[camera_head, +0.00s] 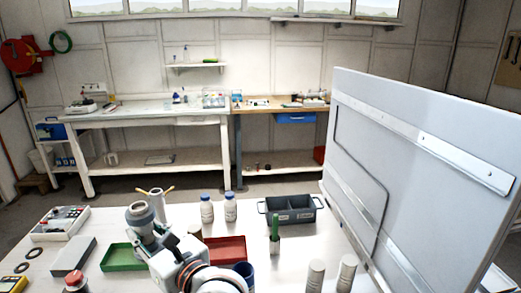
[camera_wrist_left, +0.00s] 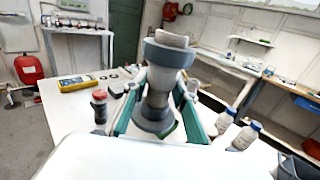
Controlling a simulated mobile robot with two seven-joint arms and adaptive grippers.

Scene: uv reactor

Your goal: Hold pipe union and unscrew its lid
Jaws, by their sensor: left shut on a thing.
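I cannot tell which part is the lid. My right gripper is not in view.
A green tray (camera_head: 117,257), a red tray (camera_head: 228,249), white bottles (camera_head: 207,208) and a dark crate (camera_head: 290,210) stand around the gripper. A grey cylinder with orange wings (camera_head: 157,203) stands behind the union. A large grey panel (camera_head: 415,170) blocks the right side.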

